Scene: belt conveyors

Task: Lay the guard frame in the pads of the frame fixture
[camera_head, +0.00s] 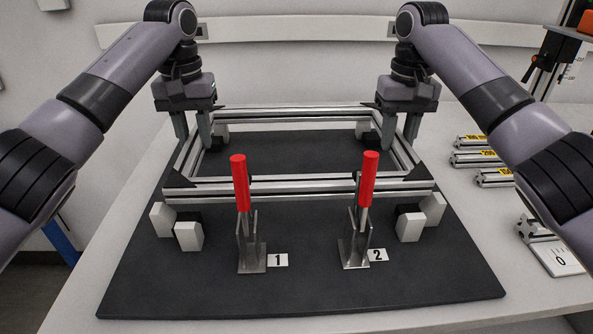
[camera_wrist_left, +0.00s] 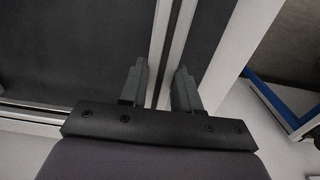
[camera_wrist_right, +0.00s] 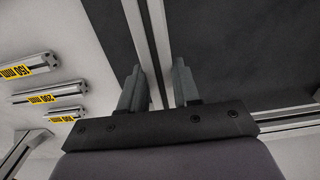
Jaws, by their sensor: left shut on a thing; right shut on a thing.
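The guard frame (camera_head: 300,187) is a rectangle of silver aluminium profiles with black corner pieces. My left gripper (camera_head: 192,140) is shut on its left side bar, which also shows between the fingers in the left wrist view (camera_wrist_left: 158,50). My right gripper (camera_head: 400,140) is shut on its right side bar, also seen in the right wrist view (camera_wrist_right: 150,45). The frame fixture is a dark base plate (camera_head: 300,295) with white corner pads (camera_head: 188,236). The frame's front bar is behind and above the front pads; whether the frame touches any pad is unclear.
Two red-handled clamps, the left (camera_head: 240,185) and the right (camera_head: 368,180), stand upright at the front, labelled 1 and 2. Profile pieces with yellow labels (camera_head: 475,158) lie on the white table at right.

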